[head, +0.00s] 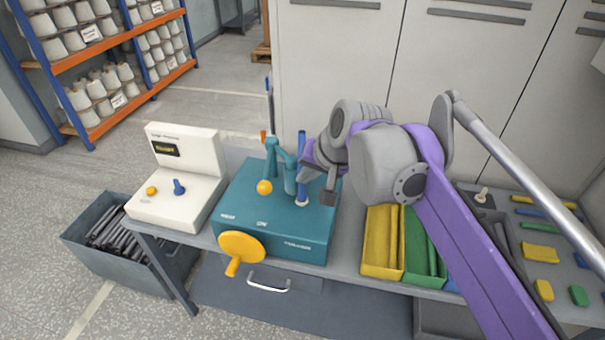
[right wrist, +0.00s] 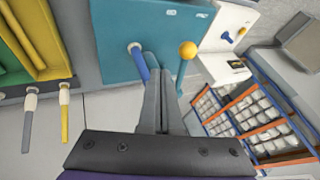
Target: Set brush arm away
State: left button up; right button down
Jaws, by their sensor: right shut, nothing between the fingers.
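The teal machine (head: 285,235) stands on the bench. A teal post with an arm (head: 277,160) rises from its top, and a yellow ball knob (head: 265,187) sits at the front of it. A blue rod in a white collar (head: 302,165) stands beside the post. My right gripper (head: 328,196) is above the right part of the machine, shut and empty. In the right wrist view its closed fingers (right wrist: 161,62) lie between the blue rod (right wrist: 140,65) and the teal arm (right wrist: 182,74) with its yellow knob (right wrist: 187,50). Contact cannot be told. My left gripper is not in view.
A white control box (head: 178,195) stands left of the machine. A yellow crank (head: 241,246) sticks out in front. Yellow (head: 380,265) and green (head: 412,272) bins stand to the right, partly behind my arm. A grey crate (head: 85,250) of dark rods is at lower left.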

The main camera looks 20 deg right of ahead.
jog(key=w+a+f, duration=0.4)
jog(key=w+f, duration=0.2)
jog(key=shift+a+f, duration=0.15)
jog(key=shift+a, duration=0.1)
dwell(0.3)
